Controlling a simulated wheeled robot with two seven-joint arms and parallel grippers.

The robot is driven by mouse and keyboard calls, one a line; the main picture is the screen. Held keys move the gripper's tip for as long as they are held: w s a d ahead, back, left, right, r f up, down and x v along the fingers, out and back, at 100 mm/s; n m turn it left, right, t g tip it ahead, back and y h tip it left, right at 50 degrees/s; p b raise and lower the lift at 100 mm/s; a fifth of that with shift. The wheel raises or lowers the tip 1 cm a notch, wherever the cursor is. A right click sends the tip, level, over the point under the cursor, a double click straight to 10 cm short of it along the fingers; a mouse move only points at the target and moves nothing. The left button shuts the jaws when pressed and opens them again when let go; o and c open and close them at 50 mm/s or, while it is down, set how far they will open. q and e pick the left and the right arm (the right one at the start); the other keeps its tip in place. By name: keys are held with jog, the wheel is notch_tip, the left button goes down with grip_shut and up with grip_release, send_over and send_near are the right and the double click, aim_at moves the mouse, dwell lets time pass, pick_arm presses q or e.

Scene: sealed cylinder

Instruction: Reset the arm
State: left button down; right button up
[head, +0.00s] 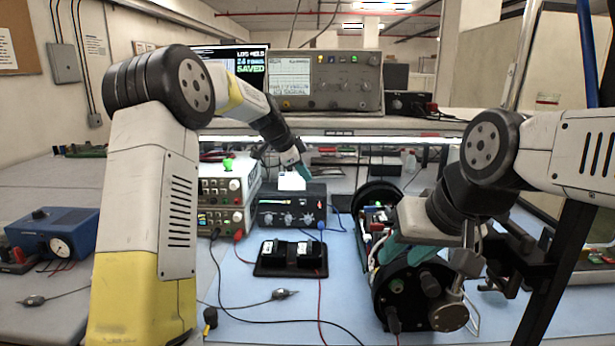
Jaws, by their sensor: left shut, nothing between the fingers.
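My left gripper (303,170) has teal fingertips and is shut and empty. It is in the middle of the head view, in front of the instruments at the back of the bench, with its arm arching in from the left. A cylinder assembly with black round end plates (390,300) lies on the blue mat at the right, with colored parts and wires showing between the plates. My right arm comes in from the right, and my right gripper (425,262) is down at this assembly. Its fingers are partly hidden, so I cannot tell whether they hold anything.
A black dual-slot holder (290,258) lies on the mat, with cables around it. A black knobbed box (289,208) and stacked white instruments (225,200) stand behind. A blue gauge box (55,235) is at the left. The front middle of the mat (290,325) is mostly clear.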

pick_arm(q)
jog(key=s+a+r+n+y, duration=0.1)
jog(key=s+a+r+n, duration=0.15)
jog(key=s, duration=0.45)
jog(key=s+a+r+n, duration=0.2)
jog(key=s+n, duration=0.1)
jog(key=s, duration=0.5)
jog(key=s+a+r+n+y, duration=0.1)
jog(key=s+a+r+n, duration=0.15)
jog(key=s, duration=0.45)
jog(key=s+a+f+n, duration=0.2)
jog(key=s+n, duration=0.2)
jog(key=s, duration=0.6)
jog(key=s+a+f+n, duration=0.2)
jog(key=s+f+n, duration=0.1)
jog(key=s, duration=0.6)
jog(key=shift+s+f+n+t+y, duration=0.35)
jog(key=shift+n+t+y, duration=0.05)
